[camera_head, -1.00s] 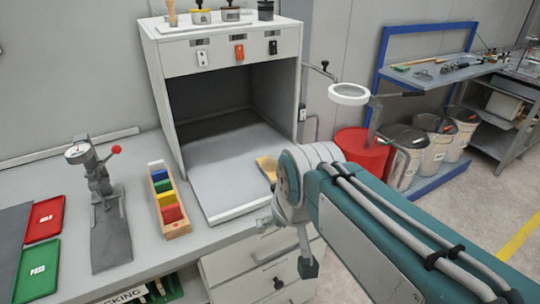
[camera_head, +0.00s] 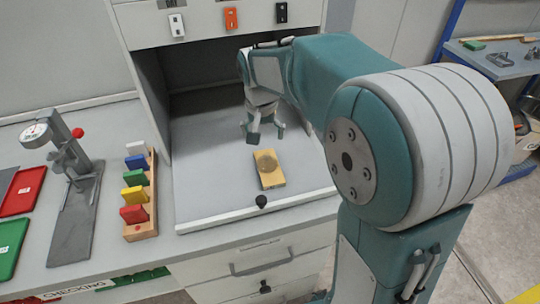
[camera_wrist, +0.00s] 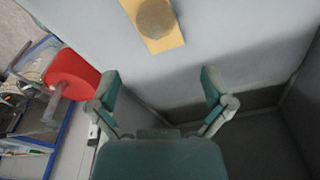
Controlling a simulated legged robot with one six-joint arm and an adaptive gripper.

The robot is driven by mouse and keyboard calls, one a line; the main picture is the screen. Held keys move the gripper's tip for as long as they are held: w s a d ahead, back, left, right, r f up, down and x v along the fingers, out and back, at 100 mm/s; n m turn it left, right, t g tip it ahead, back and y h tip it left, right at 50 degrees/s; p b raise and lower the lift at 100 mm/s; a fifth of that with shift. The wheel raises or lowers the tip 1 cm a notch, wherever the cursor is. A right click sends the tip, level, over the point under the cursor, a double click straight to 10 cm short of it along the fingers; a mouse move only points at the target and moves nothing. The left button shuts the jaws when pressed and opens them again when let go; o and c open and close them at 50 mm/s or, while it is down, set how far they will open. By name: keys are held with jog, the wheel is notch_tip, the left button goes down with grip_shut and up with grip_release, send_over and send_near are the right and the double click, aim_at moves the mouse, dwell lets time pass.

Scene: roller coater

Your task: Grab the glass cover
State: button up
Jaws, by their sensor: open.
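A pale wooden block (camera_head: 270,180) lies on the floor of the open cabinet, near its front. A round grey-brown disc (camera_head: 266,160) rests on it and also shows at the top of the wrist view (camera_wrist: 155,18). I cannot make out a distinct clear glass cover; whether the disc is one, I cannot tell. My gripper (camera_head: 266,133) is open and empty inside the cabinet, behind the block and apart from it. Its two spread fingers also show in the wrist view (camera_wrist: 160,78), with only bare surface between them.
A rack of coloured tiles (camera_head: 137,195) and a metal stand with a dial (camera_head: 75,190) stand at left. A red drum (camera_wrist: 73,75) is outside the cabinet.

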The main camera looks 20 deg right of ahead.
aim_at(267, 155)
notch_tip(267, 155, down, 4)
jog(key=shift+w+a+f, duration=0.1)
jog(key=shift+w, duration=0.05)
jog(key=shift+d+f, duration=0.2)
jog(key=shift+d, duration=0.15)
jog(key=f, duration=0.4)
jog(key=shift+d+f, duration=0.25)
jog(key=shift+d, duration=0.15)
jog(key=shift+w+a+f, duration=0.1)
jog(key=shift+a+f, duration=0.1)
jog(key=shift+f, duration=0.1)
jog(key=shift+a, duration=0.3)
jog(key=shift+d, duration=0.4)
jog(key=c, duration=1)
